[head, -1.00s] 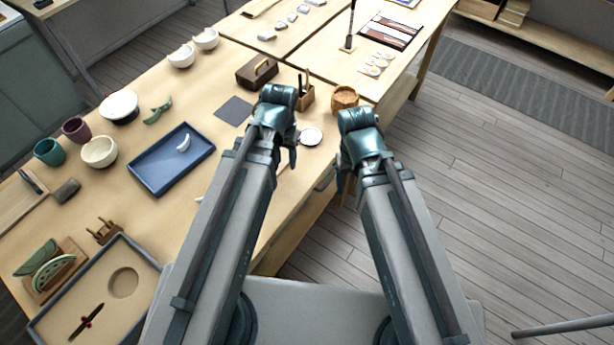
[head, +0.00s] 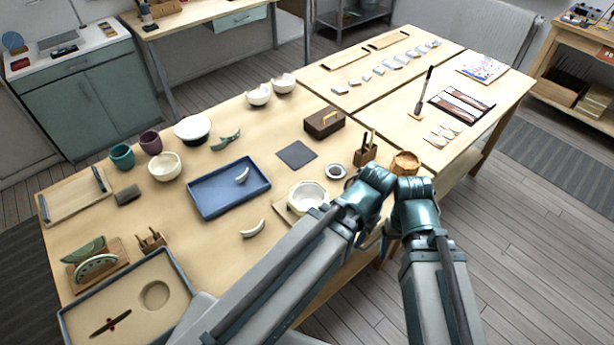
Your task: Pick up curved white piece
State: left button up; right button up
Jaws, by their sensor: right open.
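One curved white piece (head: 253,228) lies on the bare wooden table in front of the blue tray. Another, smaller curved white piece (head: 241,175) lies inside the blue tray (head: 205,211). My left gripper (head: 368,202) is over the table's front edge, to the right of both pieces and apart from them; its fingers are mostly hidden, so its jaws cannot be read. My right gripper (head: 412,214) is close beside it on the right, open, with its fingertips largely hidden behind the wrist. No piece is seen in either gripper.
A white bowl (head: 308,194) sits on a board right by my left arm. Table space around the loose piece is clear.

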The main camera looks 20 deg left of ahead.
aim_at(256, 230)
jog(key=u, duration=1.3)
jog(key=k+j+z, duration=0.1)
jog(key=z, duration=0.3)
jog(key=k+j+z, duration=0.2)
jog(key=z, duration=0.15)
jog(key=k+j+z, duration=0.15)
jog(key=z, duration=0.25)
jog(key=k+j+z, duration=0.1)
jog(key=z, duration=0.25)
jog(key=k, duration=0.1)
